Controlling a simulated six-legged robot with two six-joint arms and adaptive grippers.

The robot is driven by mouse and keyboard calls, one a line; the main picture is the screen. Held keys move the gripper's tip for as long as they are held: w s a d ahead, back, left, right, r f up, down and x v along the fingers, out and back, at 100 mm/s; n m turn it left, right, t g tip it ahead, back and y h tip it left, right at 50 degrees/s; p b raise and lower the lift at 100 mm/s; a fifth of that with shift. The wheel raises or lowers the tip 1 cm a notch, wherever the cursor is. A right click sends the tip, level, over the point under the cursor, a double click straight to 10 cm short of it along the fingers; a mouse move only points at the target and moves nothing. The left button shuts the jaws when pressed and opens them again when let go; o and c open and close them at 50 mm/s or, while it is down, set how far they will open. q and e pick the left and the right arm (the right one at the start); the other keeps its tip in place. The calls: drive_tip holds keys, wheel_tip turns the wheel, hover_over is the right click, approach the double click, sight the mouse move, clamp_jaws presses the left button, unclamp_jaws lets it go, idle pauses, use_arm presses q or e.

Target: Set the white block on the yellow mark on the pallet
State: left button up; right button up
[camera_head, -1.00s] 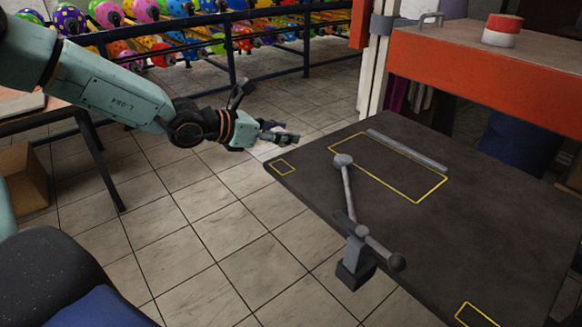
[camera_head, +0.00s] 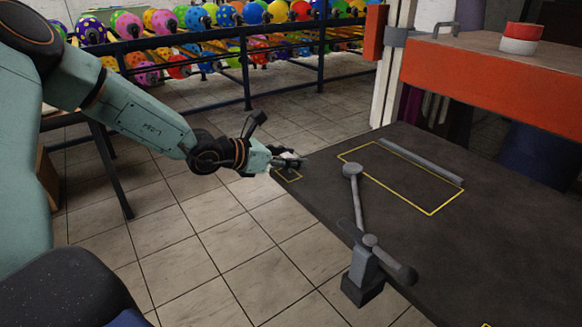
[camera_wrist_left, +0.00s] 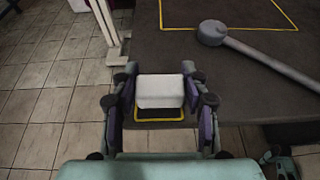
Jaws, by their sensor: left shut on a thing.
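My left gripper (camera_wrist_left: 160,97) is shut on the white block (camera_wrist_left: 160,91), with one finger on each side of it in the left wrist view. The block is over the far part of the small yellow mark (camera_wrist_left: 159,114) at the pallet's edge; I cannot tell whether it touches the surface. In the head view the left gripper (camera_head: 288,160) is at the corner of the dark pallet (camera_head: 460,255), and its fingers mostly hide the block. Part of the yellow mark (camera_head: 290,177) shows below the fingers.
A grey lever (camera_head: 357,205) with a round knob is fixed at the pallet's near edge. A larger yellow rectangle (camera_head: 432,213) and a grey bar (camera_head: 420,161) lie farther back. An orange beam (camera_head: 480,75) stands above the pallet. Balloon racks (camera_head: 247,48) are behind.

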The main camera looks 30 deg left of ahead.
use_arm(q)
drive_tip(key=shift+s+a+f, duration=0.1)
drive_tip(key=shift+a+f, duration=0.05)
drive_tip(key=shift+f, duration=0.75)
drive_tip(key=shift+w+a+f, duration=0.15)
drive_tip(key=shift+w, duration=0.05)
drive_tip(key=shift+d, duration=0.2)
drive_tip(key=shift+s+b, duration=0.1)
drive_tip(key=shift+b, duration=0.3)
drive_tip(key=o, duration=0.8)
drive_tip(key=shift+a+f, duration=0.1)
drive_tip(key=shift+a, duration=0.05)
drive_tip(key=shift+c, duration=0.2)
drive_tip(key=shift+o, duration=1.4)
